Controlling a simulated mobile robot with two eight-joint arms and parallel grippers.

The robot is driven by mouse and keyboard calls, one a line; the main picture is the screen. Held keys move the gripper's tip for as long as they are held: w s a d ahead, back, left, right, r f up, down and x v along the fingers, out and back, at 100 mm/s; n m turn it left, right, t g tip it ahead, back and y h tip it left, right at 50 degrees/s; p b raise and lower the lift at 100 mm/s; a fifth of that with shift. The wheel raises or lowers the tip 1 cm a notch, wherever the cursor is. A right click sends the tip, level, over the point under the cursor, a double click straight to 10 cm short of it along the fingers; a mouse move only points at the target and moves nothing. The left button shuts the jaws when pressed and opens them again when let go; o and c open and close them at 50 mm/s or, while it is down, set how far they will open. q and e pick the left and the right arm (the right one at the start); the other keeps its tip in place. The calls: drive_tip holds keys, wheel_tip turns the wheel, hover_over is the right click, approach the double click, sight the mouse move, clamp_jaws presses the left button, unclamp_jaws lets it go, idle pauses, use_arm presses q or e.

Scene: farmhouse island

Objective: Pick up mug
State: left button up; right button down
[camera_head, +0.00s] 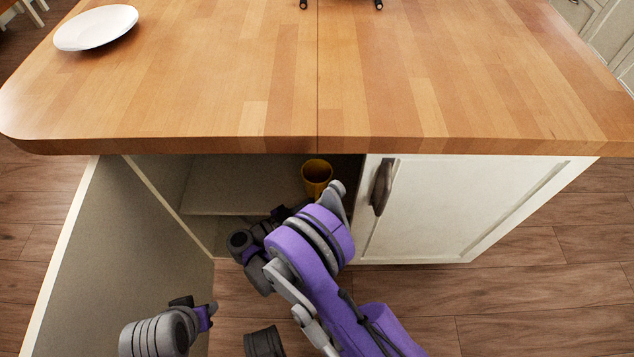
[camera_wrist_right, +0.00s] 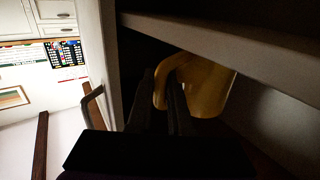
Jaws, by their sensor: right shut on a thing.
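A yellow mug (camera_head: 316,174) is inside the open cabinet under the island top, its dark opening facing up in the head view. In the right wrist view the mug (camera_wrist_right: 208,88) is close ahead, with its handle between my right gripper's dark fingers (camera_wrist_right: 164,92). The right gripper is shut on the mug by its handle. In the head view my purple arm hides most of that gripper and the cabinet floor below the mug. Whether the mug touches the shelf is unclear. My left gripper (camera_head: 208,312) is at lower left, away from the mug; its fingers are too unclear to read.
The cabinet shelf (camera_head: 235,185) and a board (camera_wrist_right: 230,45) are close around the mug. An open door (camera_head: 130,260) stands at left; a shut door (camera_head: 440,205) with a dark handle is right. A white plate (camera_head: 96,27) lies on the wooden countertop (camera_head: 220,90).

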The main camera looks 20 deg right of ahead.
drive_tip(key=shift+r, duration=0.15)
idle(0.6)
wheel_tip(320, 180, up, 10)
drive_tip(key=p, duration=0.3)
idle(0.3)
drive_tip(key=shift+s+f, duration=0.1)
drive_tip(key=shift+f, duration=0.1)
